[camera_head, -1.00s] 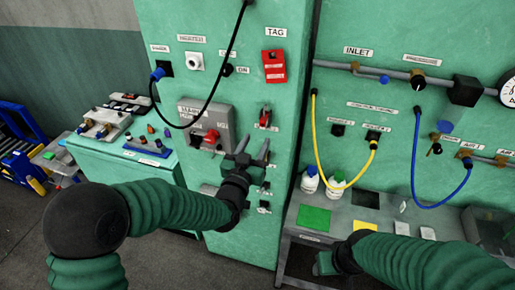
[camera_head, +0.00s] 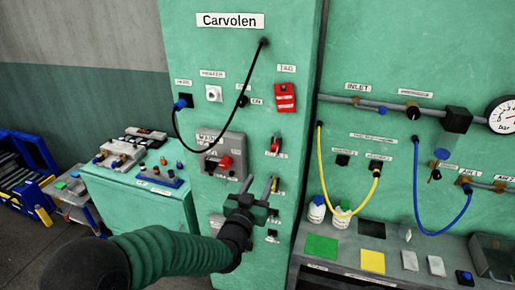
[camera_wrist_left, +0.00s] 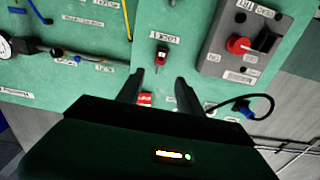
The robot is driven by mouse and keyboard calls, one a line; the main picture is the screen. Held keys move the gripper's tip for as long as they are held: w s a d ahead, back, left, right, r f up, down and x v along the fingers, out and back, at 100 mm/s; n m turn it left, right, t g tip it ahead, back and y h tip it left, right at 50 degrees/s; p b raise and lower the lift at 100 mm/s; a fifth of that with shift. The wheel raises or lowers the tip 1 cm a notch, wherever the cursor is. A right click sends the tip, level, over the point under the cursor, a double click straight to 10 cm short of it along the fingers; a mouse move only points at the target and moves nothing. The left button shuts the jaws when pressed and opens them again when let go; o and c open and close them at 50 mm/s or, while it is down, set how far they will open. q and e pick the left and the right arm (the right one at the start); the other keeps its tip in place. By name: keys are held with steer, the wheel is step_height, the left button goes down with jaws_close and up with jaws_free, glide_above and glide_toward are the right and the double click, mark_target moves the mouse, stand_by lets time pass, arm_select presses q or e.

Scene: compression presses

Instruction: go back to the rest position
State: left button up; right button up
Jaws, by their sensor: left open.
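My left gripper (camera_head: 259,190) is in front of the green Carvolen cabinet (camera_head: 235,60), below and right of the grey box with the red rotary switch (camera_head: 225,162). Its two fingers are apart, with nothing between them. In the left wrist view the open fingers (camera_wrist_left: 159,88) point at the cabinet face, with a small red-and-black switch (camera_wrist_left: 161,54) beyond them. The red rotary switch (camera_wrist_left: 238,45) is at the upper right there. The gap between fingers and panel is hard to judge. My right gripper is not in view.
A black cable hangs across the cabinet front. Yellow (camera_head: 322,180) and blue (camera_head: 416,175) hoses hang on the right panel. A grey bench (camera_head: 340,255) below holds two white bottles, green and yellow pads. A green side cabinet (camera_head: 130,200) and blue rack (camera_head: 25,165) stand left.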

arm_select(q)
steer(key=s+a+f+g+y+b, duration=0.25)
steer(key=s+a+f+g, duration=0.35)
steer(key=f, duration=0.5)
steer(key=s+a+f+n+g+y+b, duration=0.1)
steer(key=s+a+f, duration=0.3)
steer(key=s, duration=0.4)
steer(key=s+a+f+n+g+y+b, duration=0.1)
steer(key=s+a+f+g, duration=0.3)
steer(key=s, duration=0.5)
steer(key=s+a+f+n+g+y+b, duration=0.1)
steer(key=s+a+f+g+b, duration=0.1)
steer(key=s+a+f, duration=0.3)
steer(key=s+a+g, duration=0.1)
steer(key=s+a, duration=0.1)
steer(key=s, duration=0.2)
steer(key=shift+a+f+n, duration=0.25)
steer(key=shift+f+n, duration=0.05)
steer(key=shift+n, duration=0.1)
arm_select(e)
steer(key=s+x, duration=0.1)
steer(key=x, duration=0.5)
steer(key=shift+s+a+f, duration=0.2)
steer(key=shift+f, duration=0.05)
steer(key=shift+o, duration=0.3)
